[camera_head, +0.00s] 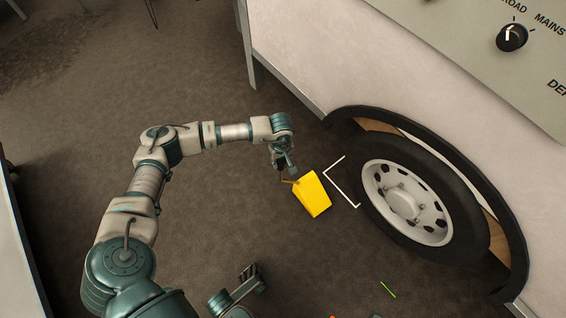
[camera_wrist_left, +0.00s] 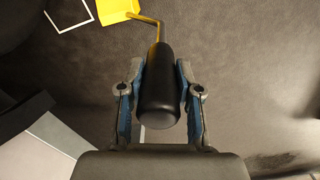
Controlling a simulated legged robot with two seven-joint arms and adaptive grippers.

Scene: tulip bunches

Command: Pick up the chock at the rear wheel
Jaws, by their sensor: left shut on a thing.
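The chock (camera_head: 313,195) is a yellow wedge-shaped block to the left of the wheel (camera_head: 410,200), apart from the tyre. In the left wrist view the chock (camera_wrist_left: 117,10) shows at the top edge, with a thin yellow rod running to a thick black handle (camera_wrist_left: 160,90). My left gripper (camera_head: 286,170) is at the chock's upper left. In the left wrist view my left gripper (camera_wrist_left: 161,95) has its two blue-grey fingers on both sides of the black handle, shut on it. Whether the chock touches the floor is unclear. My right gripper (camera_head: 248,280) shows partly at the bottom; its jaw state is unclear.
A white corner mark (camera_head: 340,187) lies on the floor between chock and wheel. The pale vehicle body (camera_head: 400,75) with a black wheel arch stands on the right. A small green stick (camera_head: 388,290) lies lower right. The brown floor (camera_head: 190,70) at upper left is mostly clear.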

